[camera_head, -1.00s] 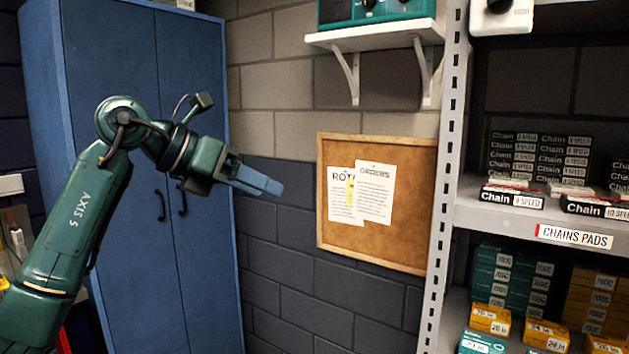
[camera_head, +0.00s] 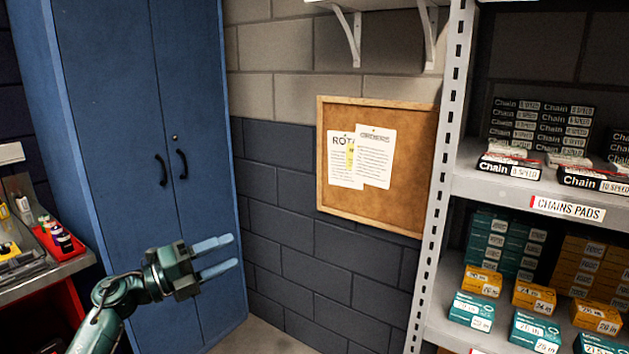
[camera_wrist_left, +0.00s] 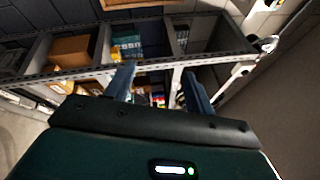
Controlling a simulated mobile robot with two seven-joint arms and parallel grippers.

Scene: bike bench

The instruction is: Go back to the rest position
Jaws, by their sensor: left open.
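My left gripper (camera_head: 218,257) is open and empty in the head view, low at the left of the picture, in front of the blue cabinet (camera_head: 120,130). Its two blue fingers point to the right with a clear gap between them. In the left wrist view the same two fingers (camera_wrist_left: 155,88) stand apart with nothing between them; shelving with boxes lies beyond. My right gripper is in neither view.
A metal shelf rack (camera_head: 440,200) with chain boxes (camera_head: 540,125) and tube boxes stands at the right. A cork board (camera_head: 405,160) hangs on the brick wall. A workbench (camera_head: 75,265) with a red tray (camera_head: 60,240) is at the left edge.

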